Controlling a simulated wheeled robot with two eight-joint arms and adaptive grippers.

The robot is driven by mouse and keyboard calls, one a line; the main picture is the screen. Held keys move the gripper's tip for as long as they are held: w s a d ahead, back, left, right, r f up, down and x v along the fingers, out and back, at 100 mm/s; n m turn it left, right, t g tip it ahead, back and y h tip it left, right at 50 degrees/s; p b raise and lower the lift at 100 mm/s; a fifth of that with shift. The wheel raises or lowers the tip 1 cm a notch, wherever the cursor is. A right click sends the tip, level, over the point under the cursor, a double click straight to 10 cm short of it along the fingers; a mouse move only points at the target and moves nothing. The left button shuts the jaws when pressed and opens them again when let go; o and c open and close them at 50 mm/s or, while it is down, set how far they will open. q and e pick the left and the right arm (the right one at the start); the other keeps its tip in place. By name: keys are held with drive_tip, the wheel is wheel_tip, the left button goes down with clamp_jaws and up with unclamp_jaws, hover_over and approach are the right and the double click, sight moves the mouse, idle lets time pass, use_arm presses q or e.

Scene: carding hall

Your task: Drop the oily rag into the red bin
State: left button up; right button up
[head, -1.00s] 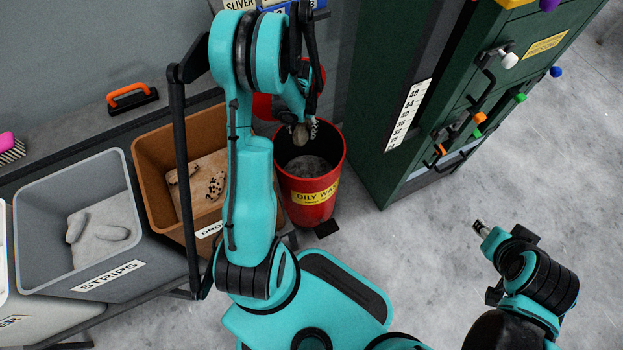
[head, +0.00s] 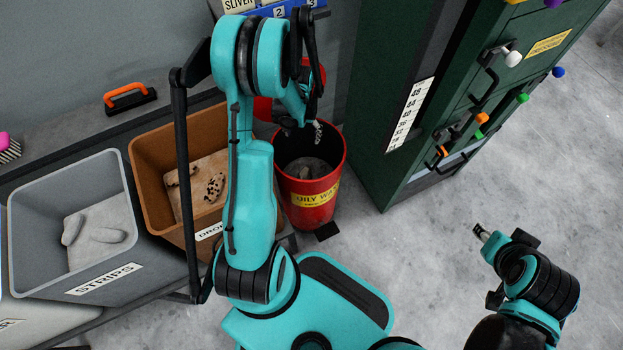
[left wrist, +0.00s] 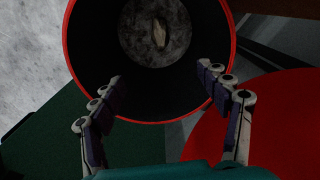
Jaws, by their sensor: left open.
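The red bin (head: 322,212), with a yellow oily-waste label, stands on the floor beside the bench, its lid (head: 262,107) open behind it. My left gripper (head: 311,132) is above the bin mouth, partly hidden by its own arm. In the left wrist view my left gripper (left wrist: 160,74) is open and empty, with its fingers apart over the bin rim (left wrist: 74,68). The small pale brown oily rag (left wrist: 159,35) lies inside the bin on the grey bottom. My right gripper (head: 481,232) is away to the right over the floor; its jaws are too small to judge.
A brown bin (head: 150,146) and a grey STRIPS bin (head: 24,226) stand on the bench to the left, with several pieces in them. A green cabinet (head: 370,150) with coloured knobs stands close right of the red bin. The floor (head: 400,245) in front is clear.

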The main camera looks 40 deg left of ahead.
use_arm(q)
wheel_tip(320, 180, up, 12)
drive_tip(key=shift+f, duration=0.2)
idle(0.4)
